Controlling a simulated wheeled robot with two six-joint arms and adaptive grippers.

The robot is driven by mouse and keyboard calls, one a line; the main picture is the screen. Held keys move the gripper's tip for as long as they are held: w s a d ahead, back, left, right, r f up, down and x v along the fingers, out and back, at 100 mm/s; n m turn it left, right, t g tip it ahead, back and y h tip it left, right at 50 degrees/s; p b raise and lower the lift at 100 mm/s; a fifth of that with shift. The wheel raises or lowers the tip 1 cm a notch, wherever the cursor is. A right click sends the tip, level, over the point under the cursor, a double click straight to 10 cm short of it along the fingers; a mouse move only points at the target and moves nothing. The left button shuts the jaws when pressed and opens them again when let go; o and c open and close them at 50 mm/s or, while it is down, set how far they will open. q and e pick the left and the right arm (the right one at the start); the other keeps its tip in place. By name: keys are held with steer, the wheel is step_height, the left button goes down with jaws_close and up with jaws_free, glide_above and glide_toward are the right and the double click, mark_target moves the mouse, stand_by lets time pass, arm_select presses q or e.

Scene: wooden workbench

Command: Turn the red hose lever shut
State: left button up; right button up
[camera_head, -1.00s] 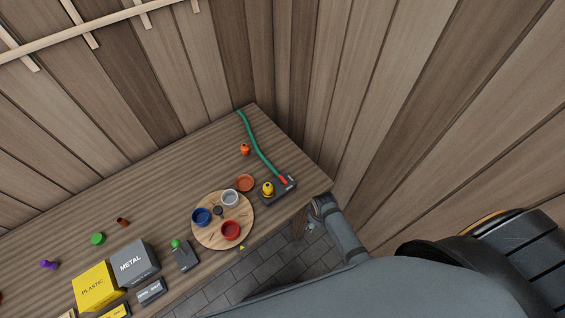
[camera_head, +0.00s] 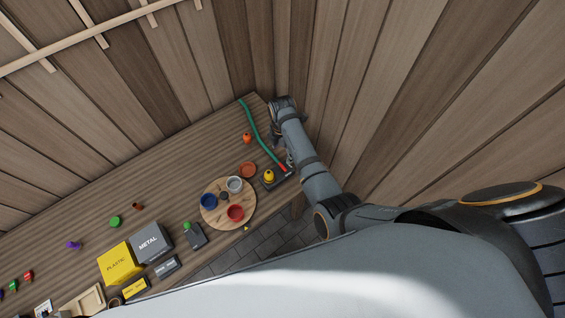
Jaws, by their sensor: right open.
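The red hose lever (camera_head: 283,168) sits at the near end of the green hose (camera_head: 256,130), on the right part of the bench. It is small, and its exact angle is hard to tell. Beside it, a yellow knob (camera_head: 269,176) stands on a dark base. My right arm reaches over the bench's right end, its wrist bent down. My right gripper (camera_head: 289,159) is open, small and partly hidden by my arm, close by the lever. I cannot tell whether it touches it. My left gripper is not in view.
A round wooden board (camera_head: 222,222) with blue, white and red cups lies left of the lever. An orange dish (camera_head: 248,170) and a small orange object (camera_head: 247,138) are near the hose. Yellow PLASTIC (camera_head: 117,263) and grey METAL (camera_head: 151,242) boxes stand further left. Wooden walls close the back and right.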

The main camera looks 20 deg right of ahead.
glide_above(283, 166)
step_height(283, 166, down, 6)
steer(key=shift+a+r, duration=0.1)
steer(key=shift+r, duration=0.05)
step_height(283, 166, down, 4)
steer(key=shift+r+b, duration=0.2)
steer(key=shift+b, duration=1.05)
steer(key=shift+f+b, duration=0.45)
steer(key=shift+b, duration=0.15)
steer(key=c, duration=1.1)
steer(key=shift+r, duration=0.1)
steer(key=shift+c, duration=0.2)
